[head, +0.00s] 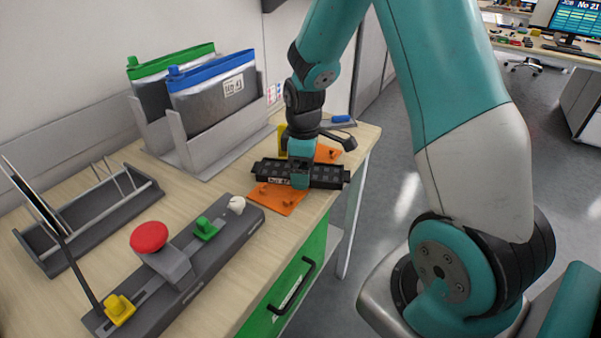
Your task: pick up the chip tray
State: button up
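The chip tray (328,175) is a long black tray with small compartments and a white label at its left part. It lies across the orange fixture (274,199), which shows in front of it and behind it. I cannot tell whether the tray rests on the fixture or is slightly above it. My gripper (300,178) points down at the middle of the tray, with a teal finger in front of its near side. The far finger is hidden, so I cannot tell whether the gripper is closed on the tray.
A control bar with a red button (149,237) and green and yellow knobs lies at the front of the wooden bench (200,205). A grey rack (205,148) holds two silver bags. A dark empty holder (92,222) stands left. A blue-ended tool (341,119) lies behind my gripper.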

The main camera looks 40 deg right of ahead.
jog(key=shift+f, duration=0.4)
jog(key=c, duration=1.1)
jog(key=shift+r, duration=0.15)
